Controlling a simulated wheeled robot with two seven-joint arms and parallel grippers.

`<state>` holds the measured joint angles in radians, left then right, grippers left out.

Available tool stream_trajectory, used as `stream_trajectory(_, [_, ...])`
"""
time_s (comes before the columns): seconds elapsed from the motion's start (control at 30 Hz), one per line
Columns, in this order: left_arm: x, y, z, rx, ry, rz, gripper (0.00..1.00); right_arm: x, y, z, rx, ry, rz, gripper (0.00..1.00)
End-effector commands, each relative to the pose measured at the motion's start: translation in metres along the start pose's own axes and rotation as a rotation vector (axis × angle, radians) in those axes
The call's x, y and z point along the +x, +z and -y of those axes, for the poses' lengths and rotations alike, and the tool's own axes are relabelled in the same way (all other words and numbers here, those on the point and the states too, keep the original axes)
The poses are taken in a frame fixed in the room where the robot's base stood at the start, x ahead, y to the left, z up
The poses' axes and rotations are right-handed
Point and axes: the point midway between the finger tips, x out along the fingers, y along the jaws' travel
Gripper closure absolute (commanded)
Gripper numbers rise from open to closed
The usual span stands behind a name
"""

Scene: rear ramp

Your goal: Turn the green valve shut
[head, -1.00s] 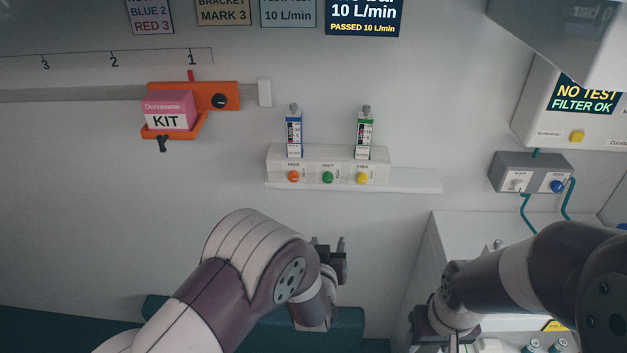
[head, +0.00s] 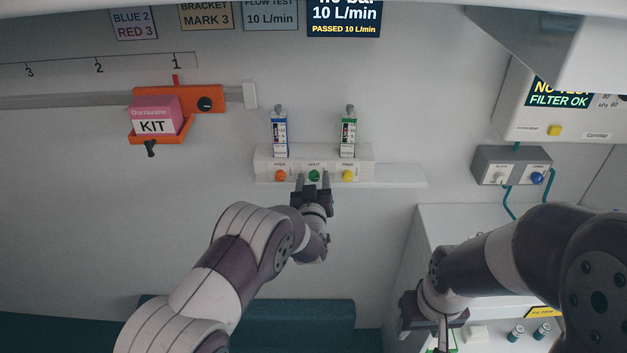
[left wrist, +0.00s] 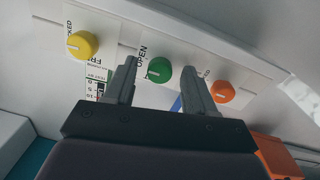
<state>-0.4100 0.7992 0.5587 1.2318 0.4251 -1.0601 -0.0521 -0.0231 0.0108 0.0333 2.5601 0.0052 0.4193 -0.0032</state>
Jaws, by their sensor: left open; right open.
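The green valve (head: 314,176) is a round knob in the middle of a white wall panel (head: 262,158). It shows again in the left wrist view (left wrist: 159,70), with a light pointer line on it and the word OPEN beside it. My left gripper (head: 314,182) is open, with its two fingers on either side of the green valve in the head view. In the left wrist view the fingers (left wrist: 159,82) point at the knob, which shows between their tips; I cannot tell whether they touch it. My right gripper (head: 442,345) is low at the right, partly cut off by the frame edge.
An orange knob (head: 281,175) and a yellow knob (head: 347,175) flank the green valve closely. A blue flowmeter (head: 280,135) and a green flowmeter (head: 348,135) stand above. An orange bracket holds a pink kit box (head: 153,118) at left. A grey box (head: 512,165) is at right.

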Motion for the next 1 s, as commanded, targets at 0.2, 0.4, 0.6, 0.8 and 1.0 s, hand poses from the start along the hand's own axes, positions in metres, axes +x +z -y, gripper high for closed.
stream_trajectory(0.2, [0.000, 0.000, 0.000, 0.000, 0.000, 0.000, 0.61, 0.000, 0.000, 0.000, 0.000, 0.000, 0.000, 0.45])
stream_trajectory(0.4, [0.000, 0.000, 0.000, 0.000, 0.000, 0.000, 1.00, 0.000, 0.000, 0.000, 0.000, 0.000, 0.000, 0.45])
stream_trajectory(0.6, [-0.001, 0.002, 0.000, -0.017, 0.000, 0.000, 1.00, 0.005, 0.001, 0.000, 0.000, 0.000, 0.000, 0.45])
stream_trajectory(0.8, [-0.001, 0.005, 0.001, -0.102, 0.001, -0.005, 1.00, 0.023, 0.003, 0.000, 0.000, 0.000, 0.000, 0.45])
stream_trajectory(1.0, [-0.001, 0.008, 0.001, -0.262, 0.003, -0.013, 1.00, 0.052, 0.006, 0.000, 0.000, 0.000, 0.000, 0.45])
